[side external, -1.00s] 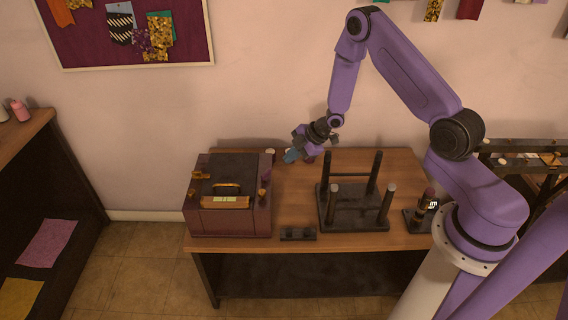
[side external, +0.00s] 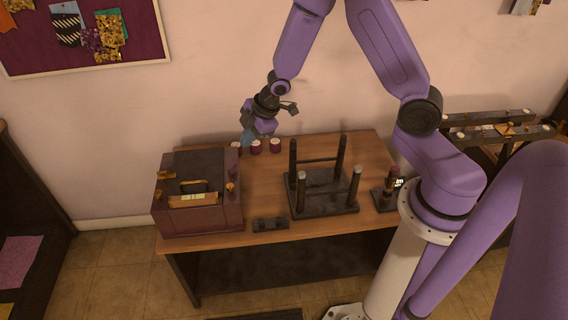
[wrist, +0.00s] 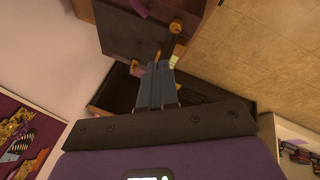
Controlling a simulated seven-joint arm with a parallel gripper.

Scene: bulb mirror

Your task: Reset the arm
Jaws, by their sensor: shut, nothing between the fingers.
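My gripper (side external: 247,139) is at the back edge of the wooden table, near three small maroon, white-topped cylinders: a left one (side external: 236,147), a middle one (side external: 256,147) and a right one (side external: 275,146). Its blue fingers are together and empty; they overlap the area by the left and middle cylinders, and I cannot tell the exact gap. In the wrist view the closed fingers (wrist: 155,85) point toward the dark purple box with gold fittings (wrist: 125,35). That box (side external: 200,218) stands at the table's left.
A black rack with upright posts (side external: 325,197) stands mid-right on the table (side external: 262,182). A small black block (side external: 270,224) lies at the front edge. A small dark stand (side external: 383,199) is at the right end. The space above the table's left middle is clear.

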